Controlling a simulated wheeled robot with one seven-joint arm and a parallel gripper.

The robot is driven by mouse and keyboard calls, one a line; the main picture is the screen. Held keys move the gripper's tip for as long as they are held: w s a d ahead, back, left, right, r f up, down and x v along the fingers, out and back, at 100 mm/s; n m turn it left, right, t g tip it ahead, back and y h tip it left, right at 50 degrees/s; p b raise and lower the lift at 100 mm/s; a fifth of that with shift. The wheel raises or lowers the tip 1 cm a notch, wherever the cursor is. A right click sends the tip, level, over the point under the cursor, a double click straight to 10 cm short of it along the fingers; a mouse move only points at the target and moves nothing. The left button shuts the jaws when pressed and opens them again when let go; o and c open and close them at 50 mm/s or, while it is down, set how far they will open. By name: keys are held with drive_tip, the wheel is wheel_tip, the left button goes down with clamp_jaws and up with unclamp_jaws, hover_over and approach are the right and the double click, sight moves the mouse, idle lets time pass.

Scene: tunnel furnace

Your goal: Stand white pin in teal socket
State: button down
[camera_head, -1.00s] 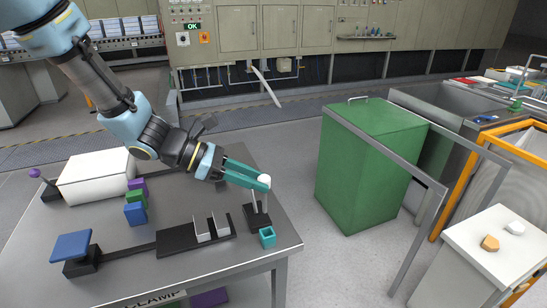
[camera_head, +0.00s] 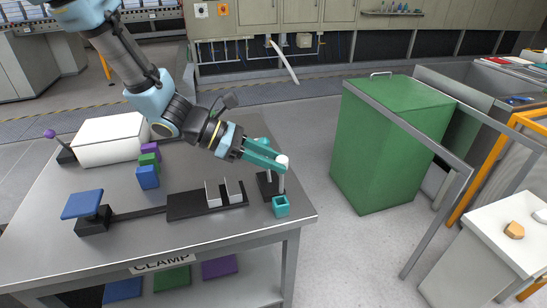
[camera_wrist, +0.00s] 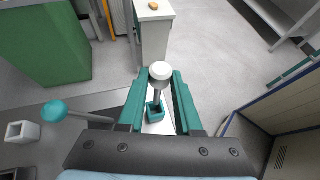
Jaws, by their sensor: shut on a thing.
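The white pin (camera_head: 282,160) has a white round head and a grey shaft, and hangs roughly upright. My gripper (camera_head: 276,162) is shut on it near its head; the wrist view shows the pin (camera_wrist: 160,72) between the teal fingers (camera_wrist: 158,98). The teal socket (camera_head: 281,207), a small open square cup, stands at the table's right front corner. It shows in the wrist view (camera_wrist: 155,110) straight behind the shaft. The shaft's lower end is at or just above the socket's mouth; I cannot tell whether it is inside.
A black block (camera_head: 265,186) stands just behind the socket. A teal-headed pin (camera_wrist: 54,111) and a white square socket (camera_wrist: 22,132) lie left in the wrist view. White upright plates (camera_head: 213,194) stand left on a black base. A green cabinet (camera_head: 390,145) is across the gap.

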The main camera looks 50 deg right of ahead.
drive_tip(key=shift+f+b, duration=1.7)
drive_tip(key=shift+f, duration=0.9)
drive_tip(key=c, duration=0.5)
unclamp_jaws()
drive_tip(key=v, duration=1.1)
drive_tip(key=shift+b, duration=0.4)
